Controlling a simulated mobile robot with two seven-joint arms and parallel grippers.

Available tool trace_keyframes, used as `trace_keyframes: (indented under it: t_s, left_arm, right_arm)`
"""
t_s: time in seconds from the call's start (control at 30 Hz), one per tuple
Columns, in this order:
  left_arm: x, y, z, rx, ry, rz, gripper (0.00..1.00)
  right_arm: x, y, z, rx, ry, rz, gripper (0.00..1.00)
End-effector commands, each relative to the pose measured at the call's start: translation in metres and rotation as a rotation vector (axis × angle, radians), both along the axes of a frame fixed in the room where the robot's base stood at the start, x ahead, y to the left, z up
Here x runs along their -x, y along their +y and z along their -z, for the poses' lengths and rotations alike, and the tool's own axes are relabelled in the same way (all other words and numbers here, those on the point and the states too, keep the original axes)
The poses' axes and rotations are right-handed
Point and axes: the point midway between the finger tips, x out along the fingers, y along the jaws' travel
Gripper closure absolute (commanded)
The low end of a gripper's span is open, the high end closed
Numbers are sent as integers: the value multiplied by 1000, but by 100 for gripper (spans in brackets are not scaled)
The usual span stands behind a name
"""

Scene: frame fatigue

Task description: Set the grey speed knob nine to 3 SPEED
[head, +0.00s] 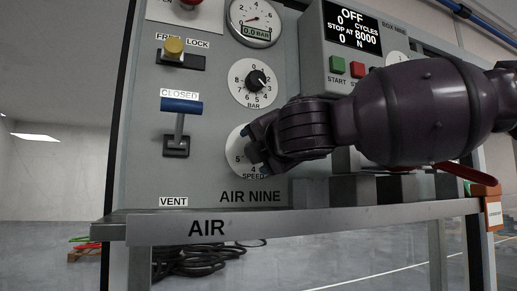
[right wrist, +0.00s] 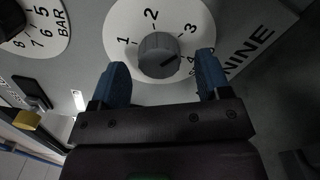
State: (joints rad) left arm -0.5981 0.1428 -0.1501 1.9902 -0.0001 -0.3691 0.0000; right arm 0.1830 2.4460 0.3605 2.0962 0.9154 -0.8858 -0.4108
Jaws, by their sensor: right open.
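The grey speed knob (right wrist: 159,55) sits on a round white dial (right wrist: 128,20) in the right wrist view. The numbers 1, 2 and 3 are readable there; the rest is partly hidden by a finger. The knob's dark mark points right, seemingly past 3 toward 4. My right gripper (right wrist: 168,80) is open, with one blue fingertip on each side of the knob; I cannot tell whether they touch it. In the head view my right gripper (head: 260,145) covers the knob and much of the dial (head: 234,142) above the AIR NINE label. My left gripper is not in view.
Above the dial is a black BAR knob (head: 256,79) and a gauge (head: 252,22). To the left are a blue-handled lever (head: 181,107) and a yellow knob (head: 174,46). A metal shelf edge (head: 300,222) runs below. Box nine (head: 345,50) stands above my arm.

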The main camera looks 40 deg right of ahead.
Motion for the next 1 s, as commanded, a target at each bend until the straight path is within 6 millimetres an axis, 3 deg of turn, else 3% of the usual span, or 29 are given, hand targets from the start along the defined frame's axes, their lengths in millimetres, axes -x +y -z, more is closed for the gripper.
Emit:
trace_keyframes:
  t_s: [0.6,1.0]
  left_arm:
    - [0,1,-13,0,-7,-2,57]
    - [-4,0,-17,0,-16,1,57]
  right_arm:
    - [80,20,-2,-1,-3,-4,30]
    - [96,23,0,-1,-1,-1,30]
